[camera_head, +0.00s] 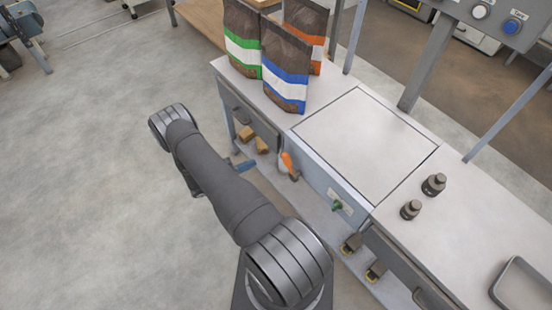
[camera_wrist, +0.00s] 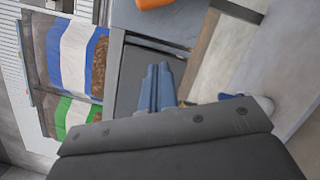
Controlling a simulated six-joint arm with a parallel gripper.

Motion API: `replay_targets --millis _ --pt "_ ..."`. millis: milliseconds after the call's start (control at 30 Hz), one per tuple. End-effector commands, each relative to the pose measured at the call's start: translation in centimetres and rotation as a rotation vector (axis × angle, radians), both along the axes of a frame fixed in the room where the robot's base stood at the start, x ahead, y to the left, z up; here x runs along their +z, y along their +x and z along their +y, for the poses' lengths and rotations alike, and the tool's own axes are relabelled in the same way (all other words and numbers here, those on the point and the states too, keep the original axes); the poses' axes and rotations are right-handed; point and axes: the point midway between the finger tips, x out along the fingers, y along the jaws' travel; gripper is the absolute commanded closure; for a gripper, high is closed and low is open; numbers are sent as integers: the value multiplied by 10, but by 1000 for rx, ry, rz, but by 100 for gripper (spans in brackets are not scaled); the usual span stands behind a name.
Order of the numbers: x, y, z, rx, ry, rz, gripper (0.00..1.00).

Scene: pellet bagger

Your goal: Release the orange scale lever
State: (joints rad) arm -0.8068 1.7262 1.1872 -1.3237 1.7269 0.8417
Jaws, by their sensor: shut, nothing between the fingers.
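The orange scale lever (camera_head: 287,160) sticks out from the front of the bench, below the square scale plate (camera_head: 362,135). In the wrist view an orange piece of the lever (camera_wrist: 155,4) shows at the top edge, cut off by the frame. My gripper's blue-grey fingers (camera_wrist: 157,86) are shut together and empty, pointing towards the orange piece with a gap between. In the head view my arm hides most of the gripper; a small blue part (camera_head: 243,164) shows left of the lever.
Pellet bags with green (camera_head: 242,45), blue (camera_head: 287,75) and orange (camera_head: 308,25) stripes stand on the bench's far end. Two dark weights (camera_head: 433,185) stand right of the plate.

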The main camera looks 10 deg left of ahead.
Motion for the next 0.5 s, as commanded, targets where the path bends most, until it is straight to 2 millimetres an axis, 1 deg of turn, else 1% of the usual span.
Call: replay_targets --millis 33,167,500 --pt "-4 -3 2 17 -11 -3 100" --pt "-8 -6 5 40 -24 -10 100" --pt "-8 -5 5 41 -23 -10 100"
